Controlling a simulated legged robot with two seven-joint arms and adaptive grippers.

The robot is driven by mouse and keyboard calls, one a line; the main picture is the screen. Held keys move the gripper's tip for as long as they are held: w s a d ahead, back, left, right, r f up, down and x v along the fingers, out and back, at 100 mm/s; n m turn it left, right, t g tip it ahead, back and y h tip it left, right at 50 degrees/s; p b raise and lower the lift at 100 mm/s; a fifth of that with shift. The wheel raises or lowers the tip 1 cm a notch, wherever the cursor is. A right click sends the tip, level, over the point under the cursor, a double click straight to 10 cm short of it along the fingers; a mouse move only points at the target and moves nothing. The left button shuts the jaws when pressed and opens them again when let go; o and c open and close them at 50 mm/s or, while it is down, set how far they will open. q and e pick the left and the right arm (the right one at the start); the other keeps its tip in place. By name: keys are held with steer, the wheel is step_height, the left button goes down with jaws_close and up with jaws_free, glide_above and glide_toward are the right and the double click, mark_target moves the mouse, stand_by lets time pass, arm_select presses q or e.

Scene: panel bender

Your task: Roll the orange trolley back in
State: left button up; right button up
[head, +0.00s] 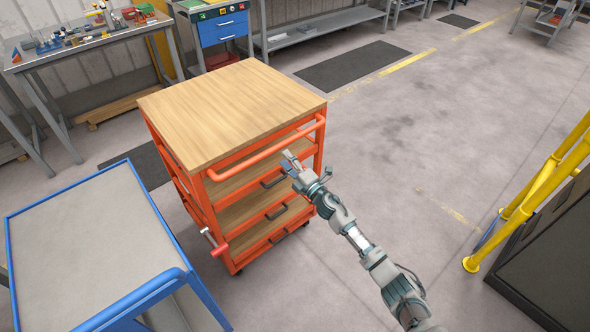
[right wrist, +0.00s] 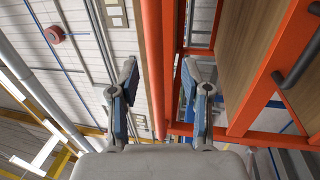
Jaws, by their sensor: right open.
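The orange trolley (head: 238,108) stands left of centre in the head view, with a wooden top and several dark-handled drawers or shelves. An orange push bar (head: 268,150) runs along its near side below the top. My right gripper (head: 293,163) is open at the right part of this bar. In the right wrist view an orange bar (right wrist: 153,60) passes between the two spread fingers (right wrist: 158,85); I cannot tell whether they touch it. A small red and grey lever (head: 216,246) sticks out at the trolley's lower near corner. My left gripper is not in view.
A blue-framed grey cart (head: 85,240) stands close at the left. Workbenches (head: 100,38) and a blue drawer unit (head: 222,28) line the back. Yellow railings (head: 530,195) and a dark box are at the right. The floor right of the trolley is clear.

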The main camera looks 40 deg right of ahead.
steer(key=v, duration=0.5)
steer(key=shift+s+d+f, duration=0.1)
stand_by(0.3)
